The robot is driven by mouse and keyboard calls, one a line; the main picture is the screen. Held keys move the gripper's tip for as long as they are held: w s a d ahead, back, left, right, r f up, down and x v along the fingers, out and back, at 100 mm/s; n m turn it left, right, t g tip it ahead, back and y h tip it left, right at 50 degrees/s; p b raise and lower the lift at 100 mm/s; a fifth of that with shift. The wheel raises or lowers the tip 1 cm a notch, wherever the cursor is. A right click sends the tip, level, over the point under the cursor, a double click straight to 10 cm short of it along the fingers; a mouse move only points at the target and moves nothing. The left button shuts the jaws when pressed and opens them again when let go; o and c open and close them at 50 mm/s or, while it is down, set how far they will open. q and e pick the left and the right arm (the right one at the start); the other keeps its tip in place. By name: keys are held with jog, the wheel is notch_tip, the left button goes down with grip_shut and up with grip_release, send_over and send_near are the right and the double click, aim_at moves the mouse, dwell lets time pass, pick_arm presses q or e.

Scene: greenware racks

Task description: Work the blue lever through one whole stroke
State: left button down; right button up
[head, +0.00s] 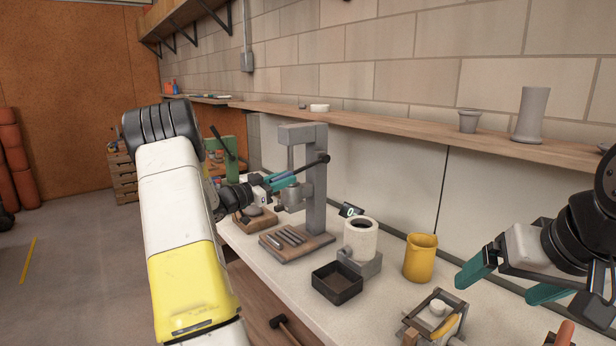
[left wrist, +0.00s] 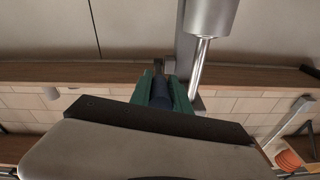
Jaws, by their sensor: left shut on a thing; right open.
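The blue lever (head: 282,175) belongs to a grey press (head: 316,190) standing on a wooden base on the bench. A dark rod with a black knob (head: 325,158) shows at the upper right of the press. My left gripper (head: 279,181) is shut on the blue lever, its teal fingers covering part of it. In the left wrist view the dark blue lever (left wrist: 162,92) sits between the green fingers, beside a grey cylinder with a shiny rod (left wrist: 203,60). My right gripper (head: 497,288) is open and empty above the right of the bench.
A green press (head: 231,150) with a dark lever stands behind on the left. A black tray (head: 337,283), a white cylinder (head: 360,240) on a grey block and a yellow jug (head: 420,257) stand right of the press. A wooden shelf (head: 420,126) runs along the wall.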

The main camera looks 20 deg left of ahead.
dwell(0.4)
pick_arm(q)
jog(key=c, duration=1.2)
grip_release()
jog(key=shift+c, duration=0.2)
jog(key=v, duration=0.7)
jog(key=shift+s+a, duration=0.25)
jog(key=shift+f, duration=0.1)
